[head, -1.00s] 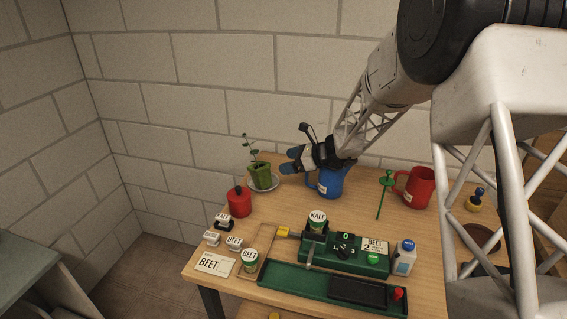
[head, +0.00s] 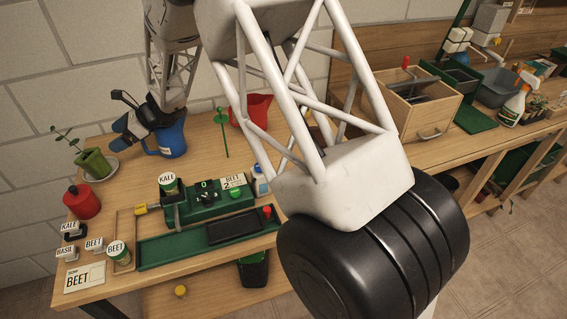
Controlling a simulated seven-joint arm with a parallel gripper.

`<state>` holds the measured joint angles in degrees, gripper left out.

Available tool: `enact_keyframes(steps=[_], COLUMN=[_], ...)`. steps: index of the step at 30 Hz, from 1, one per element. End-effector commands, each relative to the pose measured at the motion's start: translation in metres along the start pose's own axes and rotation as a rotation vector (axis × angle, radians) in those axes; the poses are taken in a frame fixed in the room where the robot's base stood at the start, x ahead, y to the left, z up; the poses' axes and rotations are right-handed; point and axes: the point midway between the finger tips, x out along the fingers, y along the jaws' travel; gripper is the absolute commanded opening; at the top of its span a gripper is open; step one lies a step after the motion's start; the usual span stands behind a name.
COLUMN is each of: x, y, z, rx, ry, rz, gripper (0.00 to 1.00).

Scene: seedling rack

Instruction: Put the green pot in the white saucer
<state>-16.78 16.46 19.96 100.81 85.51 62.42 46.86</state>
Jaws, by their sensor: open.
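The green pot (head: 95,162), with a leafy seedling in it, is at the back left of the table in the head view. It appears to stand in the white saucer (head: 114,168), whose rim shows around its base, mostly on the right. The pot looks slightly leaned to the left; I cannot tell whether its base lies flat. My gripper (head: 119,134) is open and empty. It is above and to the right of the pot, apart from it, in front of the blue jug.
The blue jug (head: 173,138) is close beside my gripper and partly hidden by it. A red canister (head: 82,203) stands in front of the pot. A green seeder device (head: 205,204), a green tray (head: 165,249) and label blocks fill the table's front. A red jug (head: 257,108) stands farther right.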

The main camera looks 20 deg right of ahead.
Motion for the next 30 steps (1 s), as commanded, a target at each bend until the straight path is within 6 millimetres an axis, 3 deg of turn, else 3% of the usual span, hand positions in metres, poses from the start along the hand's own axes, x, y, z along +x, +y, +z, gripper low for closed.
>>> enact_keyframes(steps=[5,11,30], x=[-0.014,-0.049,-0.199], y=[0.009,0.035,0.172], z=[0.007,0.020,0.047], rx=[-0.042,-0.151,-0.658], ry=[0.021,0.082,0.390], rz=[0.007,0.030,0.171], gripper=[0.91,0.91,0.91])
